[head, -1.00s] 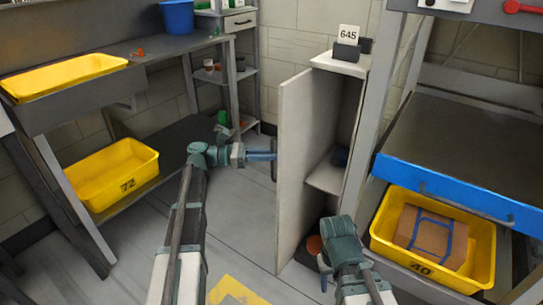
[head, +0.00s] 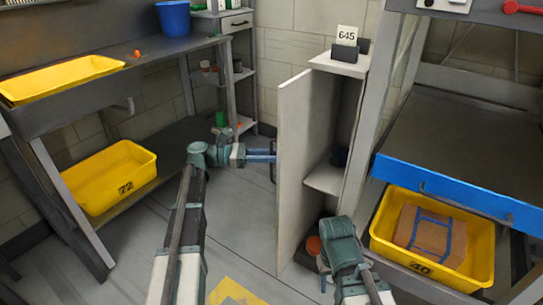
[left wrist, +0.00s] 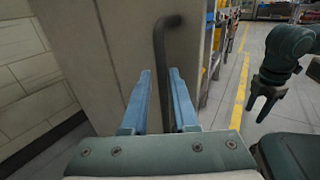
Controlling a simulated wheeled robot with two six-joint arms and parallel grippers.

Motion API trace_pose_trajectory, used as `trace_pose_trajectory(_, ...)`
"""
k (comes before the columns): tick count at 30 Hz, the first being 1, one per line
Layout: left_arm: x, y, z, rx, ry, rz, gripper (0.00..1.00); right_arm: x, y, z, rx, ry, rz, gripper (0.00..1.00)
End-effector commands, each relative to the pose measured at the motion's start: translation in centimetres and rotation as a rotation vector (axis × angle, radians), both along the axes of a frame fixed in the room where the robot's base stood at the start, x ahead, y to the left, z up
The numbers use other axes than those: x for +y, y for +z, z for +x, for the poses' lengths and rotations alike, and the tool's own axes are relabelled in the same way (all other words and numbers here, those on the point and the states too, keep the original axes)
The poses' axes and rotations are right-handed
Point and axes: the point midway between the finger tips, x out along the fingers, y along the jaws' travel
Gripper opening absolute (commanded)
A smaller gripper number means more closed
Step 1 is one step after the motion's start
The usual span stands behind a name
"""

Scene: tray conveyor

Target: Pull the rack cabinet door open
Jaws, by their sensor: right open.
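The rack cabinet door (head: 300,170) is a tall pale panel standing swung out from the cabinet (head: 340,62), whose shelves show to its right. A dark bar handle (head: 273,168) is on the door's left face. It also shows in the left wrist view (left wrist: 162,62). My left gripper (head: 272,156) is at the handle. In the left wrist view its blue fingers (left wrist: 160,78) are apart, with the bar between them and gaps on both sides. My right gripper (left wrist: 265,103) is open and empty, pointing down; in the head view its fingers are mostly hidden by its wrist.
A sign reading 645 (head: 346,38) stands on the cabinet top. Right of the cabinet is a blue-edged rack shelf (head: 450,192) above a yellow bin 40 (head: 482,262) holding a box. Yellow bins (head: 112,182) sit on the left bench. The floor between is clear.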

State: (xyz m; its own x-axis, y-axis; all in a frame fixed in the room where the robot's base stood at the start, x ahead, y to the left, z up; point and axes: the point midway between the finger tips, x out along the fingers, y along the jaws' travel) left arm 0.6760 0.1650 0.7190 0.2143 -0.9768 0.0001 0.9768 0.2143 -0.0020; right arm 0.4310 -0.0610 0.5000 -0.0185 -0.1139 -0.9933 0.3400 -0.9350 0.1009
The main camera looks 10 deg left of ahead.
Motion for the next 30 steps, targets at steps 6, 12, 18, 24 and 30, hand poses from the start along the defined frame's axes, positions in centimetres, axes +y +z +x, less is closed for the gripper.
trace_pose_trajectory(6,0.3,0.0,-0.1,0.0,0.001,0.0,0.27,0.0,0.0,0.0,0.0,0.0,0.0,0.5)
trace_pose_trajectory(12,3.1,0.0,-0.5,0.0,0.004,0.0,0.27,0.0,0.0,0.0,0.0,0.0,0.0,0.5)
trace_pose_trajectory(18,7.5,0.0,-1.4,0.0,0.004,0.0,0.27,0.0,0.0,0.0,0.0,0.0,0.0,0.5)
trace_pose_trajectory(24,11.1,0.0,-2.3,0.0,0.003,0.0,0.27,0.0,0.0,0.0,0.0,0.0,0.0,0.5)
trace_pose_trajectory(30,13.0,0.0,-2.8,0.0,0.001,0.0,0.27,0.0,0.0,0.0,0.0,0.0,0.0,0.5)
